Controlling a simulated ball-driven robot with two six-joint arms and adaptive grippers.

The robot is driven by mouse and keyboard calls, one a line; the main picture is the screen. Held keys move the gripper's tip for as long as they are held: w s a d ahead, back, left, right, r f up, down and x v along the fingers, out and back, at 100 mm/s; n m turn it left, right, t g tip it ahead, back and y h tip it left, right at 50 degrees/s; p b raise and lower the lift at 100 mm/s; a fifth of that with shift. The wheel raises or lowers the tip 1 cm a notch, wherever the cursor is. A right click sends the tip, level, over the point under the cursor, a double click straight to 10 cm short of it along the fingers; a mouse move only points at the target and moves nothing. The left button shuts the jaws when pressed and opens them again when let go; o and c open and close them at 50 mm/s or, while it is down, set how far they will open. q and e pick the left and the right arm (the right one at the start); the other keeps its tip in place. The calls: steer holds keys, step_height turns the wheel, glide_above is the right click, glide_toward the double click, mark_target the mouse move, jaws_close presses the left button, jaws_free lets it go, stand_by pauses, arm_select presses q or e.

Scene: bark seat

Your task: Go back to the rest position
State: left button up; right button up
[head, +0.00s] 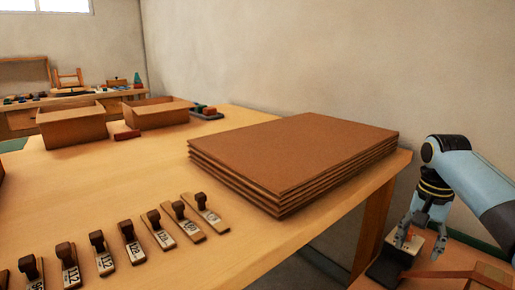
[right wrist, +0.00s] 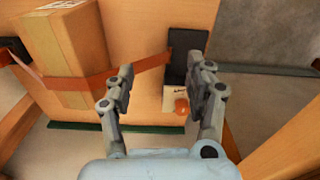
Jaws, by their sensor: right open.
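My right gripper (head: 408,236) hangs at the right edge of the head view, pointing down over a low wooden surface (head: 455,258) beside the table. In the right wrist view my right gripper (right wrist: 162,75) has its two fingers spread, with nothing between them. A small white piece with an orange round part (right wrist: 181,105) lies below and between the fingers. A dark block (right wrist: 187,45) lies beyond it. My left gripper is in neither view.
A stack of brown sheets (head: 290,150) lies on the wooden table (head: 130,185), near my right arm. Several wooden-handled stamps (head: 128,243) line the table's front. Two open boxes (head: 72,125) stand further back. In the wrist view, a strapped carton (right wrist: 68,55) stands left of the gripper.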

steer(key=s+a+f+n, duration=0.3)
steer(key=s+f, duration=0.2)
steer(key=s, duration=0.4)
steer(key=s+a+r+n+t, duration=0.1)
steer(key=s+a+r+n, duration=0.1)
steer(key=s, duration=0.6)
steer(key=s+a+r+n+t, duration=0.1)
steer(key=s+a+r+n, duration=0.1)
steer(key=s, duration=0.6)
steer(key=s+a+r+n+t, duration=0.1)
steer(key=s+r+n, duration=0.2)
steer(key=s, duration=0.6)
steer(key=s+d+f+g, duration=0.1)
steer(key=s+f, duration=0.1)
steer(key=f, duration=1.2)
steer(key=s+d+f, duration=0.1)
steer(key=f, duration=1.3)
steer(key=s+d+f+g, duration=0.1)
steer(key=s+f, duration=1.2)
steer(key=s, duration=0.5)
steer(key=shift+f+m+g, duration=0.3)
steer(key=shift+f+m, duration=0.1)
